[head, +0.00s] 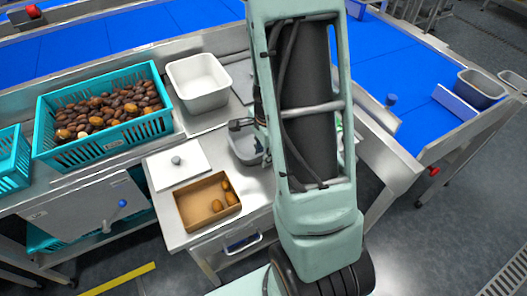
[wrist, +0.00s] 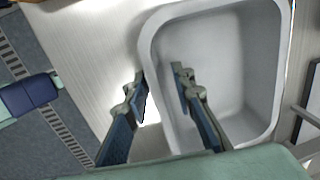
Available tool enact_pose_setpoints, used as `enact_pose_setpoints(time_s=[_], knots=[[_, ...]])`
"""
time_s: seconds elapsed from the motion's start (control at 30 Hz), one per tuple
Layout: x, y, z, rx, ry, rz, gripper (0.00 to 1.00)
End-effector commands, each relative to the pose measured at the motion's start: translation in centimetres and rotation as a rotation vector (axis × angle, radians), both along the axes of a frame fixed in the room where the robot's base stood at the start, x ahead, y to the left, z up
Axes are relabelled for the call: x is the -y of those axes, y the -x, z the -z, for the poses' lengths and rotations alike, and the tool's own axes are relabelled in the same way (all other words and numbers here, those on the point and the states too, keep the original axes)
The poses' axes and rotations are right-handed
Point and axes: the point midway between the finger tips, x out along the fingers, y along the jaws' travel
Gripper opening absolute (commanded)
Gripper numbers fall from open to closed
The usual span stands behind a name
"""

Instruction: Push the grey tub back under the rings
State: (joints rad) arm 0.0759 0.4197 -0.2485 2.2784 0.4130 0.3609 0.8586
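The grey tub (head: 244,150) stands on the steel table, partly hidden behind my arm in the head view. In the wrist view the tub (wrist: 225,75) fills the right half, seen from above, and its inside looks empty. My gripper (wrist: 159,77) is open over the tub's left wall. One finger is outside the wall and the other is over the inside. A gap shows between the fingers, and I cannot tell whether either touches the wall. In the head view my gripper (head: 240,125) is at the tub's far left. I cannot make out the rings.
A white tub (head: 198,82) stands behind, beside a teal crate of dates (head: 100,150). A white lidded board (head: 178,165) and a brown box (head: 207,201) with a few dates are left of the grey tub. Another grey tub (head: 480,90) stands far right.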

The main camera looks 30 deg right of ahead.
Motion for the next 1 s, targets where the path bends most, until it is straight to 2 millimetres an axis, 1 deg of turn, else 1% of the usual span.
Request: enact_pose_setpoints(time_s=[0.17, 0.3, 0.4, 0.77, 1.0], knots=[[0.00, -0.01, -0.03, 0.000, 0.000, 0.000, 0.23], [0.00, -0.01, -0.03, 0.000, 0.000, 0.000, 0.09], [0.00, 0.00, -0.04, 0.000, 0.000, 0.000, 0.00], [0.05, -0.04, -0.03, 0.000, 0.000, -0.001, 0.00], [0.48, -0.40, -0.03, 0.001, 0.001, -0.008, 0.00]])
